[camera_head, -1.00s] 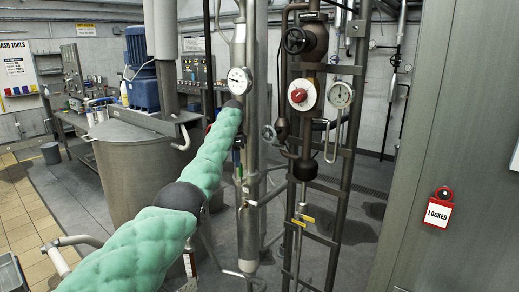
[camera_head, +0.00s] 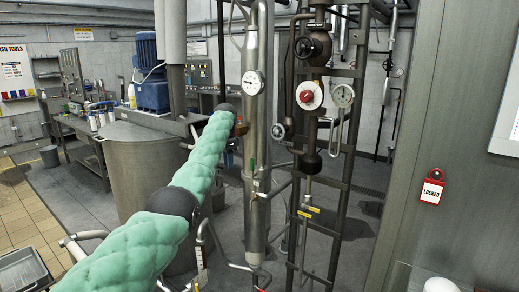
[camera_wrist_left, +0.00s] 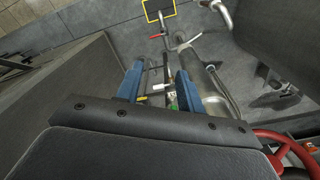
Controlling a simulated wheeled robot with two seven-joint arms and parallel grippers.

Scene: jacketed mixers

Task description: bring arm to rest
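My left arm, in a green quilted sleeve, reaches from the lower left toward the vertical steel pipe (camera_head: 257,190) in the head view. The left gripper (camera_wrist_left: 160,78) shows in the wrist view with its two blue fingers apart. I see nothing held between them; only piping and floor further off show in the gap. In the head view the gripper is mostly hidden behind the forearm's end, near the pipe. My right gripper is in neither view.
A pressure gauge (camera_head: 253,83) sits on the pipe. A frame with a red-knobbed dial (camera_head: 309,96) stands to its right. A steel vessel (camera_head: 140,170) with a blue motor (camera_head: 151,75) stands behind my arm. A red-and-white locked tag (camera_head: 432,188) hangs on the right panel.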

